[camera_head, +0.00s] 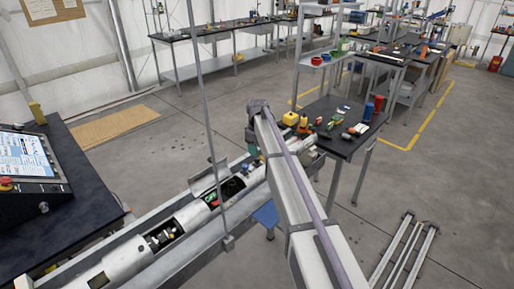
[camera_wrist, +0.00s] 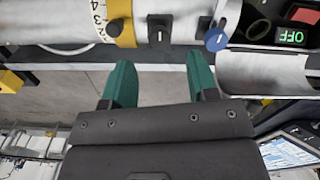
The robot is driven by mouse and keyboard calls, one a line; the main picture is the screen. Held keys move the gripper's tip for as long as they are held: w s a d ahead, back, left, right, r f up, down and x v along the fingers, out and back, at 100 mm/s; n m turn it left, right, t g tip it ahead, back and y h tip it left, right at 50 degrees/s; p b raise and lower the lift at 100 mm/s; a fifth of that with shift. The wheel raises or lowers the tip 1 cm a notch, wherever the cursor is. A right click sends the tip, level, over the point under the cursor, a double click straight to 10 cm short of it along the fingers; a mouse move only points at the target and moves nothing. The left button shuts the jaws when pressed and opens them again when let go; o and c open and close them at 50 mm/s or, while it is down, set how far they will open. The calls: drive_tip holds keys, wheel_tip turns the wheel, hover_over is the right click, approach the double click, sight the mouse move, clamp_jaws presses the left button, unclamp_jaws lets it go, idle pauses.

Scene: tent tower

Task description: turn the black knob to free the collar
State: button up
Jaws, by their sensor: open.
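The black knob (camera_wrist: 158,36), with a pale mark on its face, sits on the white tube (camera_wrist: 185,12) at the top middle of the wrist view. A yellow collar (camera_wrist: 122,24) wraps the tube just left of the knob, beside a scale with numbers. My gripper (camera_wrist: 160,62) is open, its two green fingers apart and empty. The knob lies beyond the gap between the fingertips, and they look apart from it. In the head view my arm hides the knob and collar.
A blue round tag (camera_wrist: 216,40) hangs right of the knob. A green OFF display (camera_wrist: 292,36) and red button lie farther right, near an open curved cover (camera_wrist: 265,75). In the head view, a black table (camera_head: 345,138) with small parts stands behind the arm.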

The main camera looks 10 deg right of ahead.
sight(257, 158)
wheel_tip(257, 158, up, 6)
drive_tip(key=p, duration=0.3)
drive_tip(key=shift+f+p, duration=0.1)
drive_tip(key=shift+p, duration=0.3)
drive_tip(key=s+f+m+b, duration=0.3)
drive_tip(key=s, duration=1)
drive_tip(key=s+f+m+b, duration=0.3)
drive_tip(key=s+f+b, duration=0.1)
drive_tip(key=s, duration=0.9)
drive_tip(key=s+f+m+b, duration=0.3)
drive_tip(key=s, duration=1.1)
drive_tip(key=shift+f+m+b, duration=0.3)
